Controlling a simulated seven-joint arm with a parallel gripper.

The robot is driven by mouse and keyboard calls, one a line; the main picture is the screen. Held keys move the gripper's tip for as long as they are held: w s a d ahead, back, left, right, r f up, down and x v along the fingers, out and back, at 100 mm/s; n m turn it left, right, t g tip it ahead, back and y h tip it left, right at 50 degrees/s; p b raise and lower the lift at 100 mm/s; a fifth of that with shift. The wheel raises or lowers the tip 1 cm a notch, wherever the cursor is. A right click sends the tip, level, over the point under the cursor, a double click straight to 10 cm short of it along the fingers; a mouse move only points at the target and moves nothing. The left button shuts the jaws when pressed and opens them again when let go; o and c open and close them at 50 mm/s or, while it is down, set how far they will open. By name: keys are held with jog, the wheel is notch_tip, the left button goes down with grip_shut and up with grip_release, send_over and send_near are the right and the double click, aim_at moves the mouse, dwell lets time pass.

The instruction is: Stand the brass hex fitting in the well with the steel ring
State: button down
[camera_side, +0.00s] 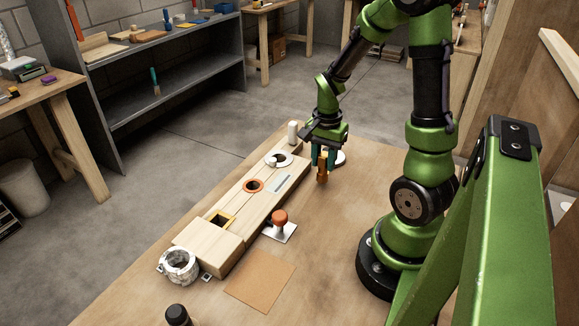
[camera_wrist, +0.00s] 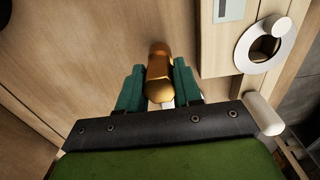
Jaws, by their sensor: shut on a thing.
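The brass hex fitting (camera_side: 322,174) is held between the teal fingers of my gripper (camera_side: 323,158), which is shut on it. In the wrist view the fitting (camera_wrist: 158,70) sticks out past the fingertips (camera_wrist: 160,86). In the side view it hangs upright beside the wooden block (camera_side: 200,234), to the right of the ringed well, apart from it. The well with the steel ring (camera_side: 276,166) is near the block's far end. In the wrist view its pale ring (camera_wrist: 242,58) is at upper right, with a dark hole and a white round piece overlapping its edge.
The block also has an orange-ringed well (camera_side: 253,186), a yellow-edged square well (camera_side: 219,220) and a grey slotted plate (camera_side: 279,183). A white post (camera_side: 293,131) stands at its far end. An orange-topped knob (camera_side: 280,218), a marbled roll (camera_side: 180,266) and a brown sheet (camera_side: 260,281) lie nearby.

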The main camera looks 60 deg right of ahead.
jog(key=shift+r, duration=2.65)
jog(key=shift+w+a+f, duration=0.1)
jog(key=shift+f, duration=0.1)
jog(key=w+r, duration=0.2)
jog(key=w, duration=0.5)
jog(key=w+d+r, duration=0.1)
jog(key=w+r, duration=0.2)
jog(key=w, duration=0.3)
jog(key=shift+w+r, duration=0.25)
jog(key=shift+w, duration=0.15)
jog(key=shift+f, duration=2.45)
jog(key=shift+d+f, duration=0.1)
jog(key=shift+f, duration=0.05)
